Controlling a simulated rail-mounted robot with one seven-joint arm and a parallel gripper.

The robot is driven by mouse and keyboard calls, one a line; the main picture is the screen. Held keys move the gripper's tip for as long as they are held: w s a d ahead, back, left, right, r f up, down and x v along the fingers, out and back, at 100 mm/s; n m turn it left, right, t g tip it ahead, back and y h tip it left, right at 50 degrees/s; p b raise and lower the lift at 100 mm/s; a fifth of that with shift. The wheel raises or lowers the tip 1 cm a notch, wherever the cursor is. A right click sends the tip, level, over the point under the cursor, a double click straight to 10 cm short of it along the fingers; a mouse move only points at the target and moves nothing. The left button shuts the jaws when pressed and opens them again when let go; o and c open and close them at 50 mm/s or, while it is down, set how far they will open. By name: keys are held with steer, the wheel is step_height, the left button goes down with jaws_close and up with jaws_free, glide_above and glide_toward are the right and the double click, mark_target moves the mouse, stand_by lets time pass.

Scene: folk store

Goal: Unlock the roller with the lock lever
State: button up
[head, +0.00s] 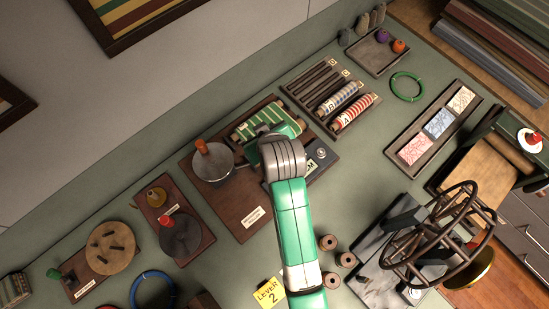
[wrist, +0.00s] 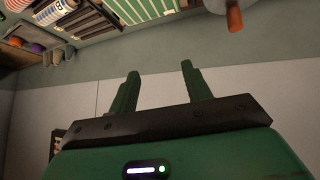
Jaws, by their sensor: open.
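The roller (head: 285,127), with a green and white striped surface, lies in a dark wooden frame on the green counter in the head view. Its striped surface also shows at the top of the wrist view (wrist: 142,8). A grey disc (head: 212,165) with an orange crank handle (head: 201,147) is at its left end. A dark plate with a small round fitting (head: 321,153) is at its right; I cannot tell whether this is the lock lever. My gripper (wrist: 160,69) is open and empty in the wrist view; my arm covers part of the roller's frame in the head view.
A rack of striped rolls (head: 341,98) stands behind, right of the roller. A yellow note reading "LEVER 2" (head: 268,292) lies in front, near small wooden spools (head: 328,242). Wooden boards with knobs (head: 170,215) are at the left.

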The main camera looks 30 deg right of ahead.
steer(key=s+f+g+y+b, duration=0.1)
steer(key=s+f+g, duration=0.45)
steer(key=f, duration=0.95)
steer(key=shift+t, duration=0.85)
steer(key=x, duration=0.2)
steer(key=b+x, duration=0.1)
steer(key=x, duration=0.1)
steer(key=s+x, duration=0.1)
steer(key=x, duration=0.2)
steer(key=shift+s+d+f, duration=0.1)
steer(key=shift+d+f, duration=0.15)
steer(key=shift+d, duration=0.1)
jaws_close()
